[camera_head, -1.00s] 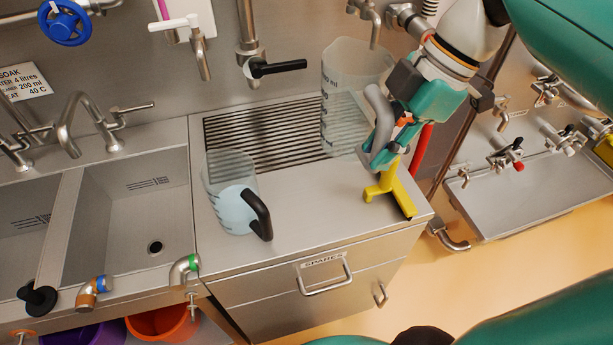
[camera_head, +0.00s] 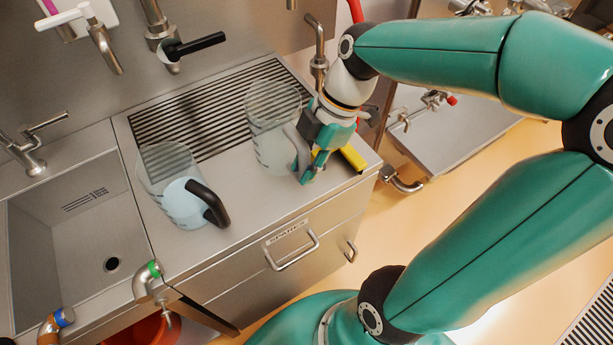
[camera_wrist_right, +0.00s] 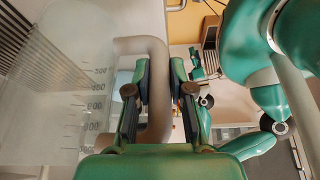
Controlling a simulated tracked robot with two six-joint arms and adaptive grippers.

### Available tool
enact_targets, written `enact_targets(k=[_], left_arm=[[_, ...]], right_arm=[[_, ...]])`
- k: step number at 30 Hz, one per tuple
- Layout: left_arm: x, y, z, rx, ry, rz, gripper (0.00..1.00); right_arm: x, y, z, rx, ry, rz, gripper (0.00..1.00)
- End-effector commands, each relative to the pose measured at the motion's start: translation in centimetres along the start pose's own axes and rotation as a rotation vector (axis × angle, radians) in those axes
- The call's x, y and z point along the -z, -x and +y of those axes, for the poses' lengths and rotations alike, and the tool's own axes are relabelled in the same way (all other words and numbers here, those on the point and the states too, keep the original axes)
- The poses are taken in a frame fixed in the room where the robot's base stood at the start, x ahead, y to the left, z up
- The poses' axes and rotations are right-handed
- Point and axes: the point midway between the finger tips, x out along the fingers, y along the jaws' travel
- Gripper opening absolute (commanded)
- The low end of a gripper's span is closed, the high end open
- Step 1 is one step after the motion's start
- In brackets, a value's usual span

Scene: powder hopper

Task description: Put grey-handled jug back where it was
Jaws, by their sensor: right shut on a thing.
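The grey-handled jug (camera_head: 268,122) is clear, empty-looking and upright at the right end of the drainer grille. Its base appears at counter level, but I cannot tell if it touches. My right gripper (camera_head: 306,172) is shut on its grey handle, at the jug's right side. In the right wrist view the handle (camera_wrist_right: 158,92) passes between the fingers (camera_wrist_right: 160,95), and the jug's marked wall (camera_wrist_right: 60,95) fills the left. My left gripper does not show.
A black-handled jug with pale blue liquid (camera_head: 183,200) stands left on the counter (camera_head: 245,205). A yellow object (camera_head: 352,157) lies right of my gripper, partly hidden. The slatted grille (camera_head: 205,115) is behind. A sink (camera_head: 75,230) is at left; a black-levered tap (camera_head: 190,47) overhangs.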

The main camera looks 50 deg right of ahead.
Motion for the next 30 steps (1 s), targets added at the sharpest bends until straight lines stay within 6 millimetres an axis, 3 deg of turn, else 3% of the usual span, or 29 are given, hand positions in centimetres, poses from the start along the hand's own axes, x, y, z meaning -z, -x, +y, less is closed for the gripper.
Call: enact_targets(k=[10, 20, 21, 25, 30], left_arm=[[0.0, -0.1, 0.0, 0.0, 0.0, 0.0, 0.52], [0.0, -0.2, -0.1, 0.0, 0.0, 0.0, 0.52], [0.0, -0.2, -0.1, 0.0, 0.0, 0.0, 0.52], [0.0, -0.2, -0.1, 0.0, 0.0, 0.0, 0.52], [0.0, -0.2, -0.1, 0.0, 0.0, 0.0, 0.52]], right_arm=[[-1.6, -3.7, -0.1, 0.001, -0.003, 0.0, 0.0], [-1.7, -4.0, 0.0, -0.001, 0.001, 0.0, 0.0], [-1.7, -4.0, -0.1, 0.0, 0.001, 0.0, 0.25], [-1.7, -4.0, 0.0, 0.0, 0.001, 0.0, 0.47], [-1.7, -4.0, 0.0, 0.0, 0.001, 0.0, 0.47]])
